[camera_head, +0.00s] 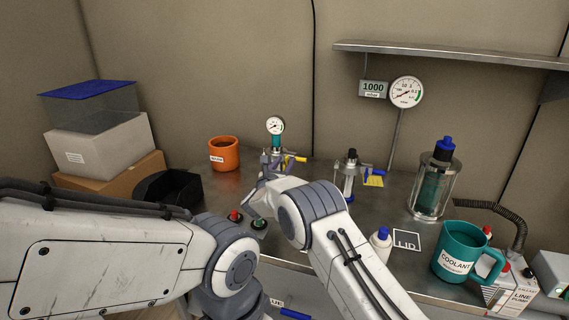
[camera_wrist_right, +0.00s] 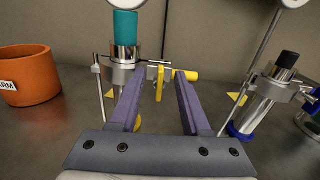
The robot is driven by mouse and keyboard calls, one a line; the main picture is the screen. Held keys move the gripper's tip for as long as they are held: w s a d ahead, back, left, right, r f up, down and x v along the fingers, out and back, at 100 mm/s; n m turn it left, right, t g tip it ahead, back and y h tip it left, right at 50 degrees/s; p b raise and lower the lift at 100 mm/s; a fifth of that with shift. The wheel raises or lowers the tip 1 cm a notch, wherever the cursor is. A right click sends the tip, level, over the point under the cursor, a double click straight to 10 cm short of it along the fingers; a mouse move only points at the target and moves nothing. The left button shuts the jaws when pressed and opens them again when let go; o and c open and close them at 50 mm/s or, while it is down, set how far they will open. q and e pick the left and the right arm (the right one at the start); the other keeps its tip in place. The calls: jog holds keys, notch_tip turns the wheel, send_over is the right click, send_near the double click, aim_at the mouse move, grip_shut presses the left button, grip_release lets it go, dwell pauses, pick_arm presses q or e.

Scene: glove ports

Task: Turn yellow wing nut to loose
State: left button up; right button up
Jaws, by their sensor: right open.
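The yellow wing nut (camera_wrist_right: 159,86) shows in the right wrist view on the metal clamp (camera_wrist_right: 121,73) around a teal-topped steel cylinder (camera_wrist_right: 124,30). Its wing stands about upright. My right gripper (camera_wrist_right: 159,74) is open, with one purple finger on each side of the nut and a visible gap to each. In the head view my right gripper (camera_head: 273,166) is at the gauge-topped fixture (camera_head: 277,140), and the nut cannot be made out there. A yellow handle or bar (camera_wrist_right: 186,75) sticks out right of the nut. My left arm shows, but its gripper does not.
An orange mug (camera_head: 224,155) stands left of the fixture. A second clamp stand (camera_head: 349,175) with a blue handle stands to the right. Red and green buttons (camera_head: 259,223) lie in front. A glass cylinder (camera_head: 436,185) and a teal coolant mug (camera_head: 462,252) stand farther right.

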grip_shut()
